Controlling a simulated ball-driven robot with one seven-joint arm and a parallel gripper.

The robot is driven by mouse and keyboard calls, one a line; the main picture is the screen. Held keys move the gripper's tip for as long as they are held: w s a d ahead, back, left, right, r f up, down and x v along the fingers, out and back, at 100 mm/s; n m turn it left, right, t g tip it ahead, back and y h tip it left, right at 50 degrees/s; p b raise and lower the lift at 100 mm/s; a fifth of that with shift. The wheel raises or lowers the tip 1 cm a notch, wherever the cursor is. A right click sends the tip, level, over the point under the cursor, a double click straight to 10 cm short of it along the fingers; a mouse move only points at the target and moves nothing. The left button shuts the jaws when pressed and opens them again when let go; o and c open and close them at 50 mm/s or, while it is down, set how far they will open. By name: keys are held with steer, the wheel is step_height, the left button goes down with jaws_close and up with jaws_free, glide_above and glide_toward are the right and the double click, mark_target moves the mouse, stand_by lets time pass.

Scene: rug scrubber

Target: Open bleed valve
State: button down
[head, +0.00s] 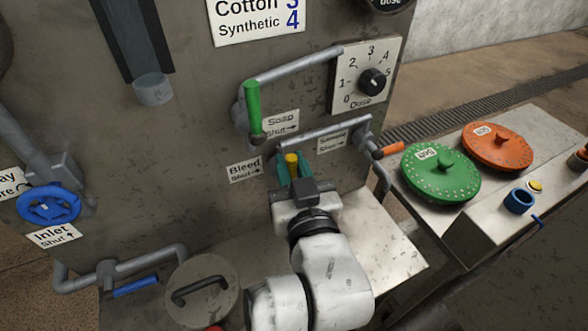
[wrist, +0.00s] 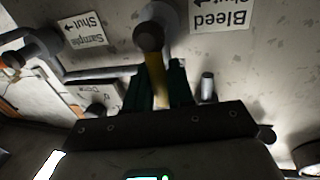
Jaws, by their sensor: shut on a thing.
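The bleed valve has a yellow handle (head: 291,160) beside the label "Bleed Shut" with an arrow (head: 245,169). In the wrist view the yellow handle (wrist: 156,75) runs down from a dark round pivot (wrist: 149,37) into my gripper. My gripper (head: 294,172) has green fingers and is shut on the yellow handle; in the wrist view its fingers (wrist: 160,88) stand on both sides of it. The Bleed label (wrist: 220,14) appears upside down in the wrist view.
A green lever (head: 254,108) by the Soap label and an orange lever (head: 390,149) near the Sample label sit close by. A blue inlet wheel (head: 48,205) is at left. A bench at right holds a green disc (head: 440,173) and an orange disc (head: 498,147).

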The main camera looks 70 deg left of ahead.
steer(key=shift+f, duration=0.2)
steer(key=c, duration=1.1)
jaws_free()
steer(key=shift+r, duration=0.1)
steer(key=shift+d, duration=0.1)
steer(key=d, duration=0.3)
steer(key=d+b, duration=0.1)
steer(key=d, duration=0.3)
steer(key=s+d, duration=0.1)
steer(key=d, duration=0.2)
steer(key=shift+d, duration=0.35)
steer(key=d+p, duration=0.1)
steer(key=d, duration=0.2)
steer(key=d+p, duration=0.1)
steer(key=d, duration=0.2)
steer(key=d+p, duration=0.1)
steer(key=d, duration=0.2)
steer(key=shift+s, duration=0.35)
